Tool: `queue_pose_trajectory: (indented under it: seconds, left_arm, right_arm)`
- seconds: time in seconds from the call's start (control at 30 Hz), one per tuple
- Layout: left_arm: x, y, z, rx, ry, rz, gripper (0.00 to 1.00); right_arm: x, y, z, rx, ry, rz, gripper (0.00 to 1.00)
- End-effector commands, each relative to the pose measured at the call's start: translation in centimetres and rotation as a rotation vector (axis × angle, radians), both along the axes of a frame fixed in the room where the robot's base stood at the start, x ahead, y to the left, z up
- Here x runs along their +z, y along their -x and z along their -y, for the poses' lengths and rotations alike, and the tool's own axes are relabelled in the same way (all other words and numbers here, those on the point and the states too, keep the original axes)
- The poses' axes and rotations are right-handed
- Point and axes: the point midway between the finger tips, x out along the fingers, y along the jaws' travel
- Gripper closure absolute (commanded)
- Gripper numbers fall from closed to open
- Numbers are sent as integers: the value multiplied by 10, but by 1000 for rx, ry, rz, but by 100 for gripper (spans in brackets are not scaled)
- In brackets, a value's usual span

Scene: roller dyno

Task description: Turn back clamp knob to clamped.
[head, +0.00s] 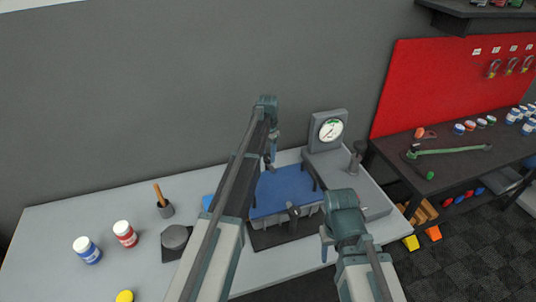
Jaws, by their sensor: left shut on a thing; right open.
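The roller dyno has a blue top (288,183) on a grey base, with a round dial gauge (331,130) at its back right. My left arm reaches over the dyno to its back edge. My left gripper (271,160) points down there and is shut on what appears to be the back clamp knob, which is mostly hidden by the fingers and arm. A dark front clamp (292,213) stands at the front edge of the blue top. My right gripper (326,247) is open and empty, in front of the dyno. The knob's exact angle cannot be seen.
A dark upright post (357,154) stands right of the blue top. On the left of the table are a red jar (125,233), a blue jar (87,249), a cup with a wooden handle (165,208) and a grey round weight (175,237). The table's left back is clear.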

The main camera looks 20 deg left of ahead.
Motion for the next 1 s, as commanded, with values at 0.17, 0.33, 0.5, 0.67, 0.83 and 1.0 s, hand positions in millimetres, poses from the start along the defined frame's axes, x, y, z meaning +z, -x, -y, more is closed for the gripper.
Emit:
queue_pose_trajectory:
  seconds: [0.17,0.33,0.5,0.67,0.83,1.0]
  left_arm:
    - [0,0,0,-48,0,0,100]
    - [0,0,0,-68,0,0,100]
    - [0,0,0,-73,0,0,100]
    - [0,0,0,-72,0,0,100]
    - [0,0,0,-72,0,0,31]
    - [0,0,0,-71,0,0,19]
  right_arm:
    - [0,0,0,0,0,0,48]
    - [0,0,0,0,0,0,48]
    - [0,0,0,0,0,0,48]
    - [0,0,0,0,0,0,48]
    - [0,0,0,0,0,0,48]
    - [0,0,0,0,0,0,48]
